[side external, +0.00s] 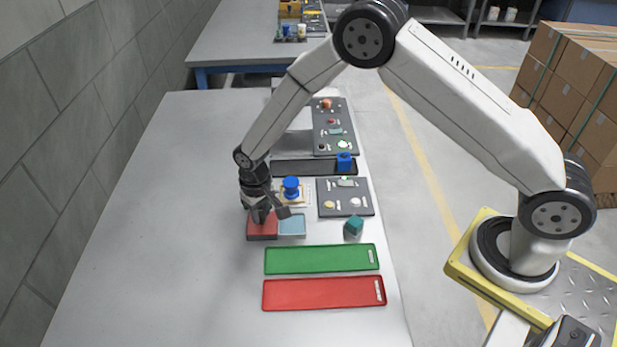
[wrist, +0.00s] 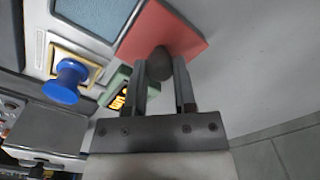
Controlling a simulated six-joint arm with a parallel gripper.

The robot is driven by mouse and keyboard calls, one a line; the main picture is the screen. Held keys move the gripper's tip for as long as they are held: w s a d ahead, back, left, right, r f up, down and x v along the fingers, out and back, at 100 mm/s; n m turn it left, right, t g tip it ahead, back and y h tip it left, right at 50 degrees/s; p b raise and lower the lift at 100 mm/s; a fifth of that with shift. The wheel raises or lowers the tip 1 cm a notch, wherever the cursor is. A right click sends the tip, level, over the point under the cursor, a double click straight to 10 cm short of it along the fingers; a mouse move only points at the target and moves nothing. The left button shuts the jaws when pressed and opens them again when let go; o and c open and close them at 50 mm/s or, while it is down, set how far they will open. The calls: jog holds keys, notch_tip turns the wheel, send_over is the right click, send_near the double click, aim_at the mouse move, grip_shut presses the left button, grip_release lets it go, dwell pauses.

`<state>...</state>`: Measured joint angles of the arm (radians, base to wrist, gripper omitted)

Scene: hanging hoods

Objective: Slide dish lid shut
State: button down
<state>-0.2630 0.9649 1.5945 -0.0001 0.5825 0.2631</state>
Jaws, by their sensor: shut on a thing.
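The dish lid is a red square plate with a dark round knob. In the side external view the lid (side external: 262,233) lies just left of the light-blue dish (side external: 292,226), whose blue inside shows uncovered. In the wrist view the red lid (wrist: 185,25) shows at the top centre and the blue dish inside (wrist: 100,14) at the upper left. My gripper (side external: 260,215) is over the lid, pointing down. In the wrist view my gripper (wrist: 162,72) has its two fingers shut on the dark knob (wrist: 159,65).
A blue knob (side external: 291,187) on a yellow-framed plate stands close behind the dish. A green tray (side external: 320,259) and a red tray (side external: 322,293) lie in front. The table at left is clear.

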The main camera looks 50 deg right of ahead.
dwell(0.4)
jog(key=shift+s+d, duration=2.7)
jog(key=shift+c, duration=2)
grip_release()
jog(key=shift+r, duration=0.15)
jog(key=shift+r, duration=0.2)
notch_tip(320, 180, up, 7)
jog(key=shift+r, duration=0.15)
